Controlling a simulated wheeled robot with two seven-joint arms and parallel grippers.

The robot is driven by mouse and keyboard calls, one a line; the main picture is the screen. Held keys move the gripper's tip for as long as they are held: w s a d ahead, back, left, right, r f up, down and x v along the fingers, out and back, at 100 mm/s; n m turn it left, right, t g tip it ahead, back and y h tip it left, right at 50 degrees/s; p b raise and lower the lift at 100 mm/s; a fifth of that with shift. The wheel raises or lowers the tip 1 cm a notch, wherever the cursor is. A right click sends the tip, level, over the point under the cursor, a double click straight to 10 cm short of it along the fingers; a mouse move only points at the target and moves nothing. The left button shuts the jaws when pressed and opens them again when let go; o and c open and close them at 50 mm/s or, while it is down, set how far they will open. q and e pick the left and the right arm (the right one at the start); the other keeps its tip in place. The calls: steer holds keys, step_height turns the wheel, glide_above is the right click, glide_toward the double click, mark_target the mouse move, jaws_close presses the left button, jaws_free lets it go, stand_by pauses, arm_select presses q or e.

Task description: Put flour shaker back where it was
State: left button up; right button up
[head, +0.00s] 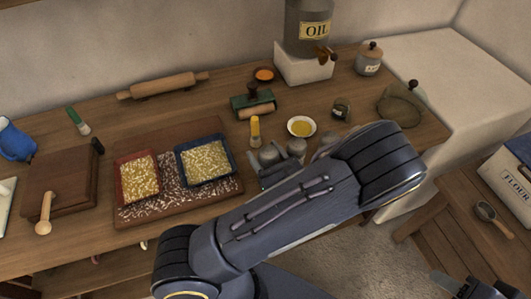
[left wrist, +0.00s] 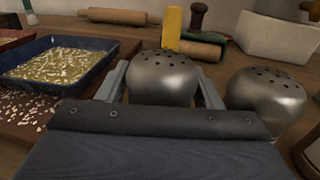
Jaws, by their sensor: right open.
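A grey metal shaker with a holed dome top (left wrist: 163,78) stands upright between the fingers of my left gripper (left wrist: 165,95), which look pressed against its sides. I take it as the flour shaker; no label shows. In the head view the left gripper (head: 267,172) is low at the counter's front, right of the board, with the shaker (head: 268,154) at its tip. A second, similar shaker (left wrist: 266,101) stands close to its right, also in the head view (head: 297,147). The shaker's base is hidden. My right gripper (head: 468,290) is at the bottom right, partly cut off.
A board (head: 180,207) with a red tray (head: 137,178) and blue tray (head: 206,160) lies to the left. A yellow-handled brush (head: 255,131), yellow-filled bowl (head: 301,127) and green-based stamp (head: 252,104) are behind. A flour bin (head: 507,183) and scoop (head: 487,214) are at right.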

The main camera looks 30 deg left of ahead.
arm_select(q)
steer(key=shift+r+p, duration=0.3)
steer(key=shift+r, duration=0.05)
steer(key=b+v, duration=0.2)
steer(key=v, duration=0.9)
steer(key=s+a+n+g+h, duration=0.6)
steer(key=s+n+g+h, duration=0.35)
steer(key=n+g, duration=0.3)
step_height(320, 180, up, 10)
steer(key=s+n+t+h, duration=0.1)
steer(key=n+t+h, duration=0.8)
steer(key=n, duration=0.4)
steer(key=shift+s+d+r+h, duration=0.2)
steer(key=shift+s+d+h, duration=0.15)
steer(key=shift+d+h, duration=0.1)
